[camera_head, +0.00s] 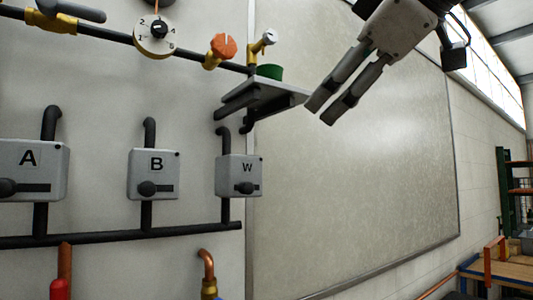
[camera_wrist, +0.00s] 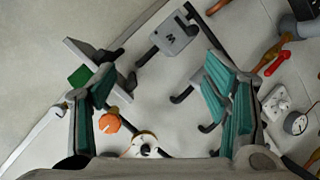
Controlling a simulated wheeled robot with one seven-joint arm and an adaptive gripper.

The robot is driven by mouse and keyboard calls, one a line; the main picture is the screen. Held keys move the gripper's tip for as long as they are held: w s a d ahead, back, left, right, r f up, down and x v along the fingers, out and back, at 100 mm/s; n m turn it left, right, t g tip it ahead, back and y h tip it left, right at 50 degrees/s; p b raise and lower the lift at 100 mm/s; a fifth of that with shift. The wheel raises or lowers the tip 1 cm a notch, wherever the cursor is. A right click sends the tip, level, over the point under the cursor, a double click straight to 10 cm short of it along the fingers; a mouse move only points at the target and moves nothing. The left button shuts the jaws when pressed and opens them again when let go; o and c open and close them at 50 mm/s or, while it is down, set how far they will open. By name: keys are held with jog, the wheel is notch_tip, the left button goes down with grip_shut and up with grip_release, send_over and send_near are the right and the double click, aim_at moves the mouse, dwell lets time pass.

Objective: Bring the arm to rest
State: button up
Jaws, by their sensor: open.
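My gripper (camera_head: 328,106) hangs at the upper right of the head view, its two fingers pointing down and to the left. It is open and empty. In the wrist view my gripper (camera_wrist: 165,100) shows its two teal-padded fingers wide apart, with nothing between them but the wall fittings seen beyond. It is apart from the small grey shelf (camera_head: 262,96), which is to its left in the head view. A green cup-like object (camera_head: 270,71) stands on that shelf.
Grey boxes A (camera_head: 30,171), B (camera_head: 152,175) and W (camera_head: 239,176) with black levers line the wall. Above are a numbered dial (camera_head: 155,36), an orange knob (camera_head: 223,46) and a small tap (camera_head: 268,38) on a black pipe. A large blank panel (camera_head: 350,190) leaves free room at right.

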jog(key=s+d+f+m+g+h+p, duration=0.1)
jog(key=s+f+m, duration=0.4)
jog(key=f, duration=0.9)
jog(key=s+d+f+m+g+h+p, duration=0.1)
jog(key=s+d+f+m+g+h, duration=0.2)
jog(key=f, duration=1)
jog(key=s+d+f+m+g+h+p, duration=0.1)
jog(key=s+d+f+m+g, duration=0.3)
jog(key=f, duration=1)
jog(key=s+d+m, duration=0.1)
jog(key=s+m, duration=0.2)
jog(key=shift+s+d+f+h, duration=0.3)
jog(key=shift+s+f+h, duration=0.05)
jog(key=shift+h, duration=0.05)
